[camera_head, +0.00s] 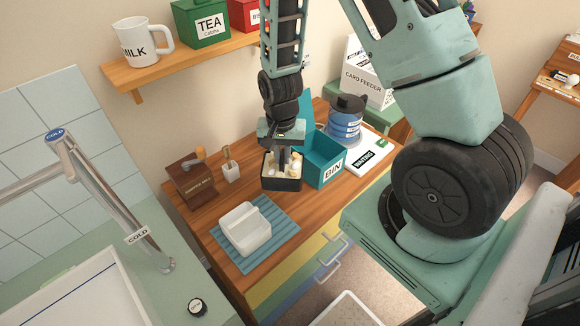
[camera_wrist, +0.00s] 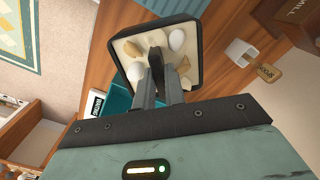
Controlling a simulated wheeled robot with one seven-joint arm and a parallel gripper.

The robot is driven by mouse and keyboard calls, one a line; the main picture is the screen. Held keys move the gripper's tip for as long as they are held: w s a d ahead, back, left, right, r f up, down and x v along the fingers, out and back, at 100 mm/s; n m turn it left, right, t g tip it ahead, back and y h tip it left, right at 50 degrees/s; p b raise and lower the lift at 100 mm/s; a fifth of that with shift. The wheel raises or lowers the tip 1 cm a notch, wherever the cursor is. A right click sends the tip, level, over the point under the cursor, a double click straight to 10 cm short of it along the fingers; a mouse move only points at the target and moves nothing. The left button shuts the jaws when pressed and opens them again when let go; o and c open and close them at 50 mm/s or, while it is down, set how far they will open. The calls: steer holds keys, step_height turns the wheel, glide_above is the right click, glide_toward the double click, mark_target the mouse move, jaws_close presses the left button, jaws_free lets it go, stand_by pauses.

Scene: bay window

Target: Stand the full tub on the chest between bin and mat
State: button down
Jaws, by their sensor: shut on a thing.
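The full tub (camera_head: 282,184) is black and square, with a pale inside holding white egg-like and tan pieces. It shows from above in the wrist view (camera_wrist: 198,75). My gripper (camera_head: 283,153) is over it, shut on it, with the fingers (camera_wrist: 164,78) reaching inside the rim.
A white handled caddy (camera_head: 243,231) sits on the mat. A blue canister (camera_head: 345,122) stands right of the bin. A tap (camera_head: 110,200) rises at left.

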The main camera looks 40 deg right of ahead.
mark_target(295, 166)
steer(key=m, duration=0.2)
steer(key=s+d+m, duration=0.1)
steer(key=m, duration=0.1)
steer(key=m+b, duration=0.1)
steer(key=m, duration=0.1)
steer(key=shift+s+d+r, duration=0.25)
steer(key=shift+s+r, duration=0.05)
steer(key=shift+s, duration=0.1)
steer(key=shift+s+d+r+m, duration=0.15)
steer(key=shift+s+m, duration=0.15)
steer(key=shift+m, duration=0.7)
steer(key=shift+s+m, duration=0.1)
steer(key=shift+m, duration=0.2)
step_height(295, 166, down, 10)
steer(key=shift+f, duration=0.2)
steer(key=c, duration=1.5)
jaws_free()
steer(key=shift+r, duration=0.2)
